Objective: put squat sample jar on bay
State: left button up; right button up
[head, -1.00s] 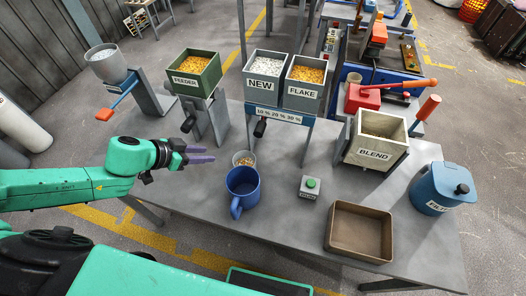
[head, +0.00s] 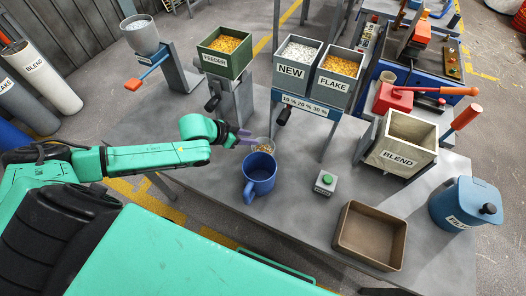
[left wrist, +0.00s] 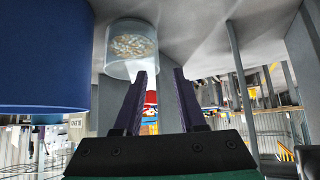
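The squat sample jar (head: 263,146) is a small clear jar with pale flakes inside. It stands on the grey table just behind the blue mug. It also shows in the left wrist view (left wrist: 131,48), beyond and to the left of the fingertips. My left gripper (head: 246,137) has purple fingers and reaches in from the left, close beside the jar. In the left wrist view its fingers (left wrist: 160,75) are apart with nothing held between them. My right gripper is not in view. I cannot tell which thing is the bay.
The blue mug (head: 259,177) stands close in front of the jar. A green-button box (head: 325,182), a brown tray (head: 369,236), the BLEND bin (head: 400,145) and a blue jug (head: 465,205) are to the right. Feeder bins (head: 224,52) line the back. Table between mug and button box is clear.

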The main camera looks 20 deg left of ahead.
pick_arm(q)
jog(key=x, duration=0.4)
jog(key=shift+s, duration=0.1)
grip_shut()
dwell(1.2)
